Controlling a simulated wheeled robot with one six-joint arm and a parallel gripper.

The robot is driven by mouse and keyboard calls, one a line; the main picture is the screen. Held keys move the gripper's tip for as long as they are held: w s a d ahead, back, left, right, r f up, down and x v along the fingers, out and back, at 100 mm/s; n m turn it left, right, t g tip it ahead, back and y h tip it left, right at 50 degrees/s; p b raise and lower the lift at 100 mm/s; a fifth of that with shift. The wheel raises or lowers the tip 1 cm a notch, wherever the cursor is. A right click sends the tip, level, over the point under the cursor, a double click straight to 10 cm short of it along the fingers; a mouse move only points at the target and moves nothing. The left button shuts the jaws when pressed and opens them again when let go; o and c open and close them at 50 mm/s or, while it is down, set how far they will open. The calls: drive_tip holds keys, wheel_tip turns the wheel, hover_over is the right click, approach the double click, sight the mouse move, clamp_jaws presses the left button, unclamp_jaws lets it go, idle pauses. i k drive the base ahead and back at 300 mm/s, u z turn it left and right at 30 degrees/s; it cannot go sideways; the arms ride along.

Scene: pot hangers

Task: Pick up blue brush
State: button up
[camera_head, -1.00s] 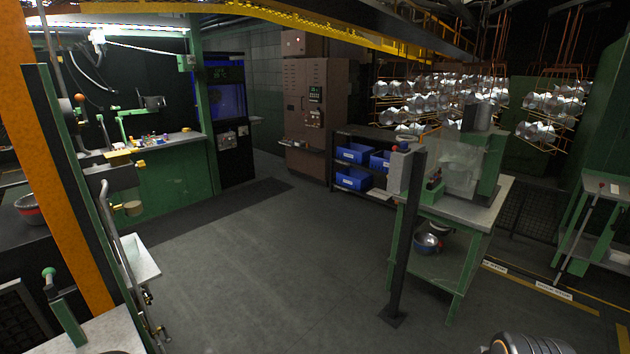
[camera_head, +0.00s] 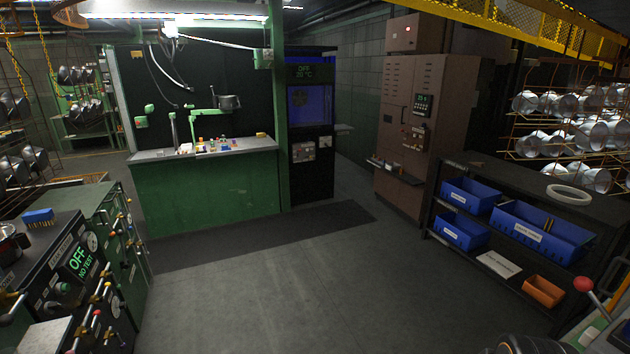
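A blue brush (camera_head: 38,216) with pale yellowish bristles pointing down lies on the dark top of a control cabinet (camera_head: 62,240) at the left edge of the head view. Nothing covers it. My gripper is not in view. Only a dark rounded part, probably a link of my arm, shows at the bottom edge right of centre, far from the brush.
Open grey floor (camera_head: 270,280) fills the middle. A green workbench (camera_head: 205,190) stands behind it. A dark shelf (camera_head: 490,175) with blue bins is on the right. A red-knobbed lever (camera_head: 583,284) stands at lower right. Levers stick out from the left cabinet.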

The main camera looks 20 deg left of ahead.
sight(33, 219)
drive_tip(key=u, duration=0.65)
drive_tip(key=i, duration=2.45)
drive_tip(key=u, duration=2.1)
drive_tip(key=i, duration=1.75)
drive_tip(key=u, duration=0.95)
drive_tip(key=i, duration=1.1)
drive_tip(key=u, duration=0.25)
